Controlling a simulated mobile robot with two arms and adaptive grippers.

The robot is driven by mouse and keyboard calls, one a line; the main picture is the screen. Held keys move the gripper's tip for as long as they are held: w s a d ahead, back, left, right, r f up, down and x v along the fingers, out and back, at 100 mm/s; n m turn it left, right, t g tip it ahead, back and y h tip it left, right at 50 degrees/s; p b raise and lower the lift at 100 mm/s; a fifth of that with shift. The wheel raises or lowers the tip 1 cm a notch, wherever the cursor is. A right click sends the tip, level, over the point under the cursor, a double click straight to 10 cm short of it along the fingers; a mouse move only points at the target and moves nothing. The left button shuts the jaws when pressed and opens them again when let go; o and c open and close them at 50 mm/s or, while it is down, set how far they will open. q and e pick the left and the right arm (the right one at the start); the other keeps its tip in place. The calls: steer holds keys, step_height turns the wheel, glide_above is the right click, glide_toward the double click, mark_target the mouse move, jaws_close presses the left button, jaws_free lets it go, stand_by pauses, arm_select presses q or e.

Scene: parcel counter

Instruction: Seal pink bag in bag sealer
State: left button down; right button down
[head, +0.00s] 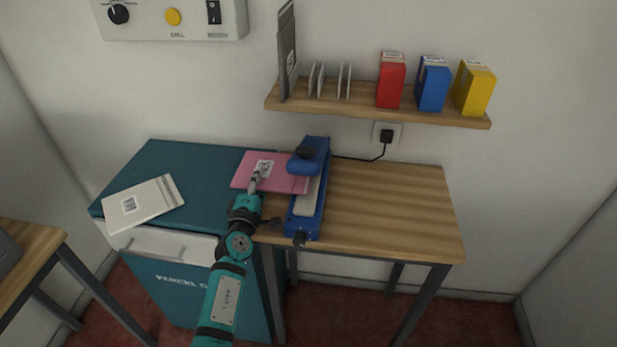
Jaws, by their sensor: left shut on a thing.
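The pink bag (247,161) lies flat at the seam between the teal cabinet and the wooden table, with a white label on it. Its right end reaches the blue bag sealer (308,197), under the sealer's raised-looking upper arm; I cannot tell whether the sealer is pressed closed. My left gripper (255,181) is shut on the pink bag at its near edge, left of the sealer. The gripper hides a small part of the bag. My right gripper is not in view.
A white parcel bag (142,204) lies on the teal cabinet top (185,160). The wooden table (400,210) is clear right of the sealer. A cord runs to a wall socket (387,134). A shelf (440,115) above holds red, blue and yellow boxes.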

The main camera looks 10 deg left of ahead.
arm_select(q)
steer(key=shift+a, duration=0.55)
steer(key=shift+a+r+b, duration=0.2)
steer(key=shift+a+b, duration=0.35)
steer(key=shift+a, duration=2.65)
